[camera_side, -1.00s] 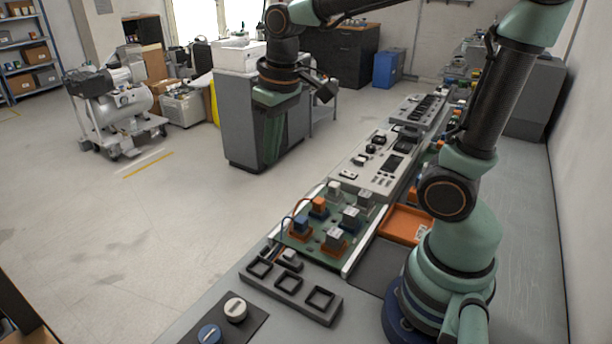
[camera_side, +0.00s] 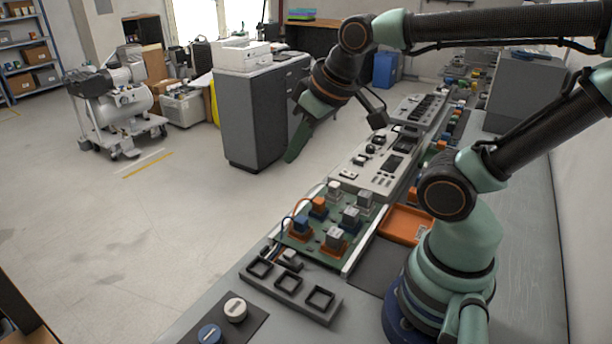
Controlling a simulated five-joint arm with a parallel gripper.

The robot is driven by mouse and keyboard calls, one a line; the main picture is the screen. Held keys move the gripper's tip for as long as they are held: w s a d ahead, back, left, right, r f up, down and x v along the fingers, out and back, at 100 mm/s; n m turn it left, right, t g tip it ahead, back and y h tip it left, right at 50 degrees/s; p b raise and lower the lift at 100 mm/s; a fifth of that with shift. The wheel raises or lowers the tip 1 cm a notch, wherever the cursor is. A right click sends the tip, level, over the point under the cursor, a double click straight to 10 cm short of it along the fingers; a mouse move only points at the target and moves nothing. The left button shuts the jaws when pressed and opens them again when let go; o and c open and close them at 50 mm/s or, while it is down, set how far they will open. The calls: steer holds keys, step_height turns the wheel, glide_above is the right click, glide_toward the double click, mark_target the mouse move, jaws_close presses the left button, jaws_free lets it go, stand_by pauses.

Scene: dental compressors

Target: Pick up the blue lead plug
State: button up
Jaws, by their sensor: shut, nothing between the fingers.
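The blue lead plug (camera_side: 300,224) sits in an orange socket on the green board (camera_side: 318,250), at the board's left side, with a thin lead curving up from it. An orange plug (camera_side: 318,206) stands just behind it, and several grey plugs (camera_side: 351,216) stand to the right. My gripper (camera_side: 291,158) is shut and empty. It hangs in the air, tilted down to the left, and appears above and behind the board in the picture. It is apart from the blue plug.
Two round knobs (camera_side: 235,309) are on a dark plate at the front. A grey control panel (camera_side: 384,165) is behind the board. An orange tray (camera_side: 406,224) stands at its right.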

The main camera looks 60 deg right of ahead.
steer(key=o, duration=0.9)
steer(key=n+g, duration=0.6)
steer(key=n, duration=1.2)
glide_above(301, 219)
step_height(301, 219, down, 8)
steer(key=f, duration=0.6)
steer(key=shift+s+d+f, duration=0.15)
steer(key=shift+d+f, duration=0.05)
steer(key=shift+a+f, duration=0.2)
steer(key=shift+f, duration=2.6)
